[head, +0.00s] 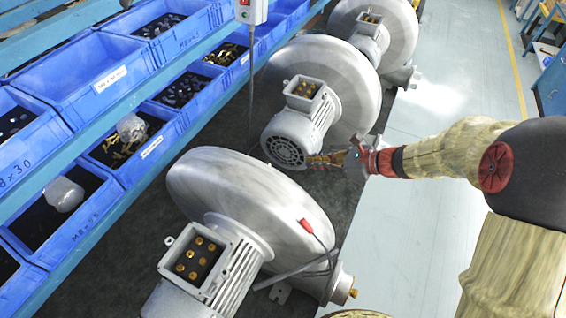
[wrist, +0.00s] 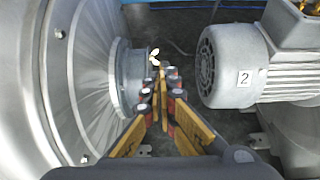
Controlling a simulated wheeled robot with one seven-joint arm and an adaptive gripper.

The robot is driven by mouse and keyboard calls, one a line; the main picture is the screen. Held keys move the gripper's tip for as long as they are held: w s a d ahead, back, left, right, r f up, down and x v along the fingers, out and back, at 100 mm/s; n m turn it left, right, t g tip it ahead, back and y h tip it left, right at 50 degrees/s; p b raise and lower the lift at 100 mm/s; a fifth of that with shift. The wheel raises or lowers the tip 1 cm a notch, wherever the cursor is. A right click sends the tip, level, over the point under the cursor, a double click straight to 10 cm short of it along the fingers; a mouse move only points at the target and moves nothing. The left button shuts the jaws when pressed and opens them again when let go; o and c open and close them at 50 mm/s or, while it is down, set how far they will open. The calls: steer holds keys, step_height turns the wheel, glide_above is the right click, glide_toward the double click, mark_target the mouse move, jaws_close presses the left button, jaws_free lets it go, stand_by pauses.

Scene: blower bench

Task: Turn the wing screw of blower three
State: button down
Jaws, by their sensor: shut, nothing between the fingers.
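In the wrist view the nearest blower (wrist: 85,75) fills the left, with a round port (wrist: 130,75) on its face. A small bright brass piece, seemingly the wing screw (wrist: 155,58), shows at the port's outer end, just beyond my fingertips. My gripper (wrist: 160,88) is shut and empty, its fingers together beside the port; I cannot tell whether they touch it. In the head view the same nearest blower (head: 240,195) stands in front, and my gripper (head: 318,159) is in the gap behind it. The port and screw are hidden there. No number is readable on this blower.
A motor marked 2 (wrist: 235,75) stands close on the right in the wrist view; it belongs to the middle blower (head: 325,85). A third blower (head: 385,35) stands farther back. Blue bins (head: 95,75) line the left.

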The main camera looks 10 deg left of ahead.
steer(key=x, duration=1.4)
steer(key=shift+p, duration=0.35)
steer(key=shift+s, duration=0.1)
steer(key=shift+a+h+p, duration=0.35)
steer(key=shift+h+p, duration=0.25)
steer(key=shift+p, duration=0.6)
steer(key=shift+g+p, duration=0.3)
steer(key=shift+p, duration=0.05)
steer(key=h+p, duration=0.1)
steer(key=p, duration=0.3)
steer(key=shift+a+r+g+h, duration=0.25)
steer(key=shift+r+g+h, duration=0.05)
steer(key=shift+r+h, duration=0.1)
steer(key=shift+w+a+f+h+p, duration=0.2)
steer(key=shift+h+p, duration=0.4)
steer(key=shift+p, duration=0.4)
steer(key=shift+w+f, duration=0.1)
steer(key=shift+f, duration=0.1)
steer(key=shift+a, duration=0.15)
